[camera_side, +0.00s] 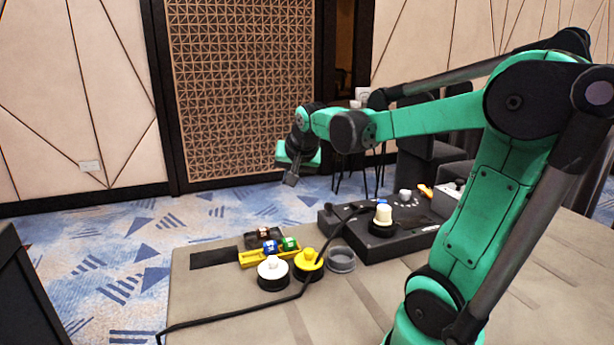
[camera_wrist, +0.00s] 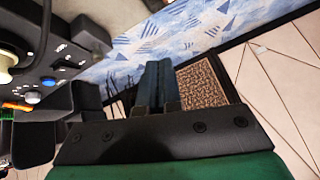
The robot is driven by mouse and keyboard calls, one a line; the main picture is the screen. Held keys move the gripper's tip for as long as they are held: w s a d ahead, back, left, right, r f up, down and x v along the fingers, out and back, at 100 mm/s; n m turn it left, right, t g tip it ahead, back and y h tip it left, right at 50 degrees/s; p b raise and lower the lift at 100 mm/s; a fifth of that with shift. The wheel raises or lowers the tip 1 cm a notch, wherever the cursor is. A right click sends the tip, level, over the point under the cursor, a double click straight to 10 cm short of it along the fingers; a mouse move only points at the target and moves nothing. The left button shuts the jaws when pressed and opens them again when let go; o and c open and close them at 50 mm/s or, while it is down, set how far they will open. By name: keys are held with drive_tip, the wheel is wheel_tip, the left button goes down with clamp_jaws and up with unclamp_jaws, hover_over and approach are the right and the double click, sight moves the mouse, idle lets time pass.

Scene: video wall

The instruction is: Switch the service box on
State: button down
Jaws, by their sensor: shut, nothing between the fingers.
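My gripper (camera_side: 291,178) hangs in the air above and beyond the far left end of a black box, fingers shut with nothing in them. In the wrist view its dark fingers (camera_wrist: 158,84) point away over the patterned carpet. The black box (camera_side: 412,238), likely the service box, lies on the table. A cream knob (camera_side: 383,214) stands on its near side, a pale round button (camera_side: 405,195) farther back. I cannot read any switch's state.
A yellow tray (camera_side: 254,263) with blue and green pieces, a white knob (camera_side: 271,268), a yellow knob (camera_side: 309,260) and a grey ring (camera_side: 341,261) stand left of the box. A black cable (camera_side: 235,315) crosses the table (camera_side: 215,290). The near table is otherwise mostly clear.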

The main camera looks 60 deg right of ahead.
drive_tip(key=s+d+m+g+h, duration=0.1)
drive_tip(key=s+d+m, duration=0.15)
drive_tip(key=d, duration=0.35)
drive_tip(key=s+d+m+g+h, duration=0.1)
drive_tip(key=s+d+m, duration=0.1)
drive_tip(key=d+m, duration=0.35)
drive_tip(key=m+g, duration=0.2)
hover_over(361, 205)
drive_tip(key=f, duration=0.1)
drive_tip(key=shift+w+a+f+h, duration=0.1)
drive_tip(key=shift+w+a+h, duration=0.2)
drive_tip(key=shift+a, duration=0.15)
drive_tip(key=shift+s+a+f, duration=0.15)
drive_tip(key=shift+f, duration=1.3)
drive_tip(key=shift+s+a+f, duration=0.2)
drive_tip(key=shift+f, duration=1.25)
drive_tip(key=shift+s+a+f, duration=0.15)
drive_tip(key=shift+f, duration=1.3)
drive_tip(key=shift+f, duration=0.15)
drive_tip(key=shift+f, duration=0.3)
drive_tip(key=shift+f, duration=0.35)
drive_tip(key=shift+r, duration=0.15)
